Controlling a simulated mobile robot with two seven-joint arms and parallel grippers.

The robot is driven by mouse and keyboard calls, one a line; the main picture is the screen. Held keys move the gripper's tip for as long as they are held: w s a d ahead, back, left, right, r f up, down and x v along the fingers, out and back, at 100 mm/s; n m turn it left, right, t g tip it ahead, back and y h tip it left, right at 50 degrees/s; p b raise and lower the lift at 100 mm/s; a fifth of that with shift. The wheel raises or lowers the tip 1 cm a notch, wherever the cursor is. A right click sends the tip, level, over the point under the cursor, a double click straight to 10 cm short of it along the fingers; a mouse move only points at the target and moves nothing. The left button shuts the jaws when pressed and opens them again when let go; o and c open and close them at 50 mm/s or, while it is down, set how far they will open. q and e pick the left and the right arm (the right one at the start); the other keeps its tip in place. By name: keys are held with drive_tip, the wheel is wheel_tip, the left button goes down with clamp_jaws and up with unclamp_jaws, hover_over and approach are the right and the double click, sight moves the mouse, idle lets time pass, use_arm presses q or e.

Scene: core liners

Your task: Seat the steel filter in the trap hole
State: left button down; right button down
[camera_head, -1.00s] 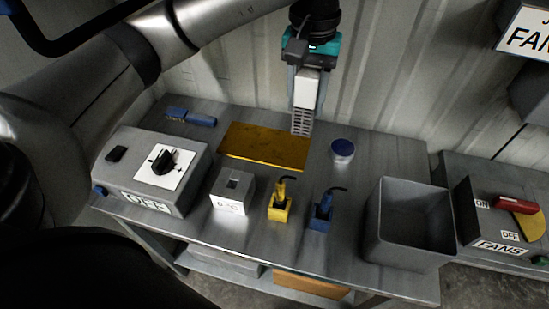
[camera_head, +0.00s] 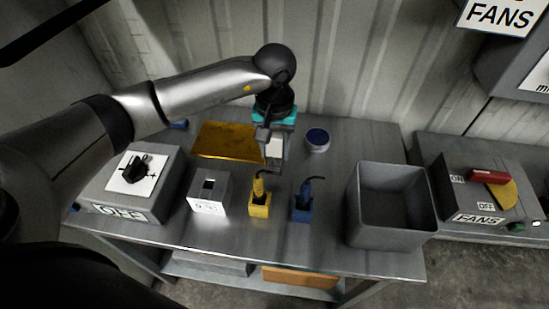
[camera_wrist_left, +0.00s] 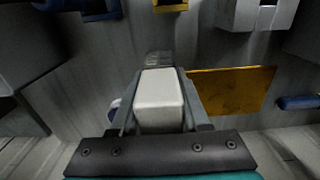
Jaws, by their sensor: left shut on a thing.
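My left gripper (camera_head: 272,165) is shut on the steel filter, gripping its white block-shaped top (camera_head: 275,147). In the left wrist view the white top (camera_wrist_left: 160,95) sits between the two fingers, and a bit of grey mesh (camera_wrist_left: 158,58) shows past it. The filter's lower part is hidden or hard to make out in the head view. The likely trap is a pale box (camera_head: 209,205) with a dark square hole on top, at the front left of the gripper and apart from it. It also shows in the left wrist view (camera_wrist_left: 258,14). My right gripper is not in view.
A yellow holder (camera_head: 260,206) and a blue holder (camera_head: 302,208), each with a hooked tool, stand near the gripper. A yellow plate (camera_head: 225,142) lies behind the box.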

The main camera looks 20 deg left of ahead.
sight(275, 160)
use_arm(q)
wheel_tip(275, 160, down, 4)
drive_tip(key=shift+r, duration=0.2)
drive_tip(key=shift+f+b, duration=0.15)
drive_tip(key=shift+b, duration=0.2)
drive_tip(key=shift+c, duration=1.9)
unclamp_jaws()
